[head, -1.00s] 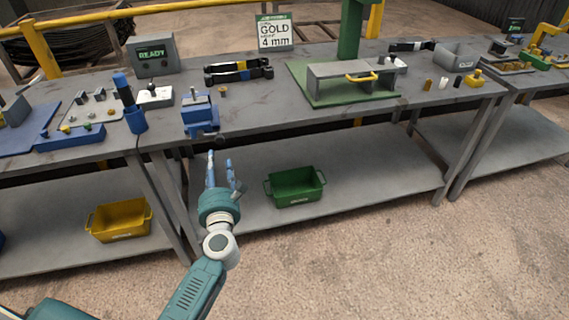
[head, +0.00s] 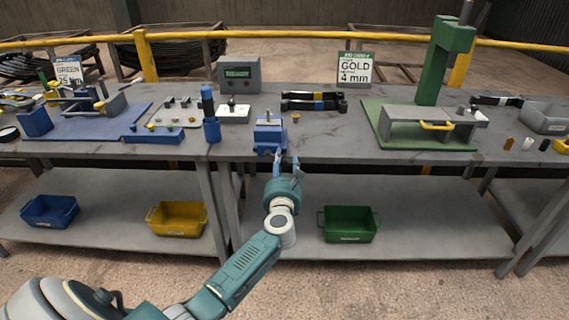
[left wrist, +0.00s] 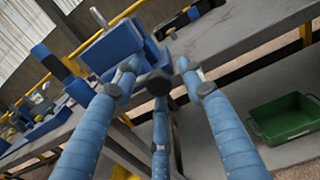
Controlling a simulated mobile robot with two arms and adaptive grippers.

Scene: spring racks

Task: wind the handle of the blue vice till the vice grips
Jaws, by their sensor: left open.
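The blue vice (head: 268,136) stands at the front edge of the grey workbench, with a grey piece at its top. In the left wrist view the vice (left wrist: 116,48) is close, just beyond the fingers. A dark round knob (left wrist: 158,83), apparently part of the vice's handle, faces the camera between the fingertips. My left gripper (head: 287,162) is open just in front of the vice, its fingers pointing at it. In the left wrist view its blue fingers (left wrist: 157,72) spread around the knob; contact cannot be told. The handle is mostly hidden in the head view.
A blue cylinder (head: 211,128) stands left of the vice, and black clamp-like parts (head: 313,103) lie behind it to the right. A green press (head: 448,60) stands further right. Green (head: 350,226) and yellow (head: 177,220) bins sit on the lower shelf.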

